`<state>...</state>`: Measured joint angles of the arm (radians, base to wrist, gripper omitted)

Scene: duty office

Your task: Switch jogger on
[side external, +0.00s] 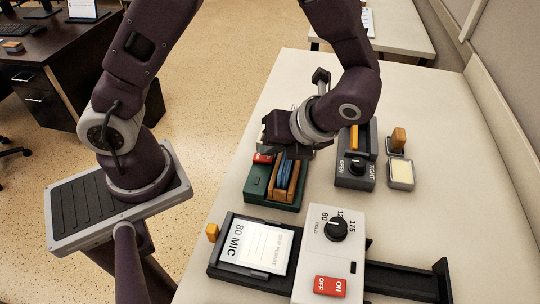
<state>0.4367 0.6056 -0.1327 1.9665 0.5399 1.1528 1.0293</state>
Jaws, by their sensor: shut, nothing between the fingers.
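A dark green box (257,193) stands near the table's left edge, holding several upright brown and blue pieces (287,176); it looks like the jogger. A small red switch (263,158) sits at its back left corner; its position cannot be read. My gripper (274,146) is shut and empty, just over the back of the green box, close to the red switch. Its fingertips are largely hidden by the hand, so I cannot tell whether they touch the switch.
In front is a white machine (317,254) with a dial and a red ON/OFF rocker (329,286). A black tray (228,262) holds an "80 MIC" sheet. A grey OPEN/TIGHT knob unit (352,178) and a pale pad (401,175) stand right. The table's right side is clear.

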